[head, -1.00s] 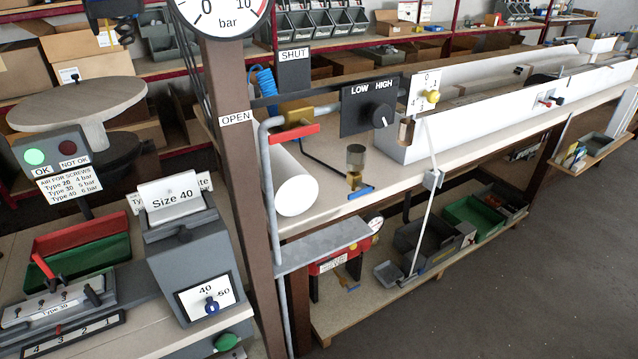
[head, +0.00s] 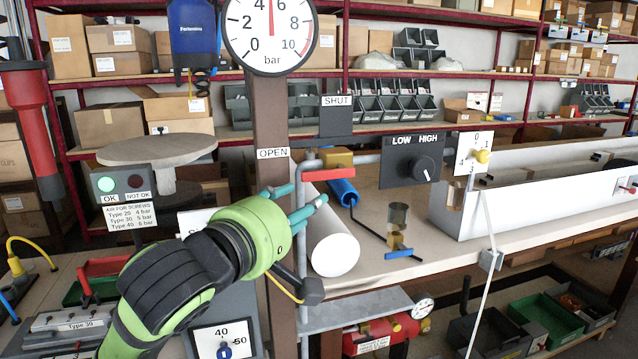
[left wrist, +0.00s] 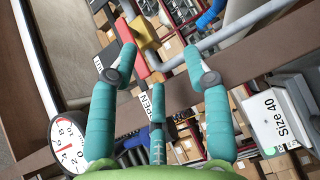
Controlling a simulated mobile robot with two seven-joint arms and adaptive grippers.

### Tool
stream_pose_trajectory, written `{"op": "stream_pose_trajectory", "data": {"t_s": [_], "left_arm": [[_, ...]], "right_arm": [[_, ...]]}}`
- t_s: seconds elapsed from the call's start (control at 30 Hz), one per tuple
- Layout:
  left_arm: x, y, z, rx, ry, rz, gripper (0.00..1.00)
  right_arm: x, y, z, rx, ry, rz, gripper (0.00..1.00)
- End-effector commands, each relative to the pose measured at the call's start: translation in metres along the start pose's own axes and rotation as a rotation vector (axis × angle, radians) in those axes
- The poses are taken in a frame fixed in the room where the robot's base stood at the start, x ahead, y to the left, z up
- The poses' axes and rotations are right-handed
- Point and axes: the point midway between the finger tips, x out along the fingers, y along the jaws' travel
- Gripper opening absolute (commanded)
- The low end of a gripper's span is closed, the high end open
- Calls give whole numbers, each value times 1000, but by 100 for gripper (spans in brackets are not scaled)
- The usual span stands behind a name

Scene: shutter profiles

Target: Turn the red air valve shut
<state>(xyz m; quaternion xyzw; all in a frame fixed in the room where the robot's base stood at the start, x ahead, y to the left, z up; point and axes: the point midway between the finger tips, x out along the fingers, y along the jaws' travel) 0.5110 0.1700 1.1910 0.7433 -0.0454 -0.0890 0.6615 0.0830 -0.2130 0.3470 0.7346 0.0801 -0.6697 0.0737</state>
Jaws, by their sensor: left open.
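The red valve handle (head: 328,175) lies level along the grey pipe, below a brass valve body (head: 337,157). A SHUT sign (head: 337,101) is above it and an OPEN sign (head: 273,153) is on the brown post to its left. My left gripper (head: 310,197) is open and empty, with its teal fingers just below and left of the handle. In the left wrist view, the red handle (left wrist: 133,61) and brass body (left wrist: 145,36) appear beyond the open fingers (left wrist: 160,77), apart from them. My right gripper is not in view.
The brown post (head: 272,110) carries a pressure gauge (head: 270,30) with its needle near the top. A white cylinder (head: 334,245) lies below the valve. A LOW/HIGH knob panel (head: 412,159) and a small brass fitting with a blue lever (head: 403,252) are to the right.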

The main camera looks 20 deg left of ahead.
Motion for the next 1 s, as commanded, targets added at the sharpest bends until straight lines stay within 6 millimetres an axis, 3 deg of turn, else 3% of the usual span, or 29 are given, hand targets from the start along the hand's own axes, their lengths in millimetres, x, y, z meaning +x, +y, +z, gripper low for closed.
{"op": "stream_pose_trajectory", "data": {"t_s": [0.1,0.27,0.57,0.8,1.0], "left_arm": [[-11,26,-1,-75,1,56,49],[-12,36,-2,-109,0,71,49],[8,41,-2,-108,1,65,49],[44,39,-2,-107,2,71,49],[56,39,-2,-107,0,72,49]], "right_arm": [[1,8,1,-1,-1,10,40],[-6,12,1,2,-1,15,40],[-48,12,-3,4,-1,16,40],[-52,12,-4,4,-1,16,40],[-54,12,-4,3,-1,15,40]]}}
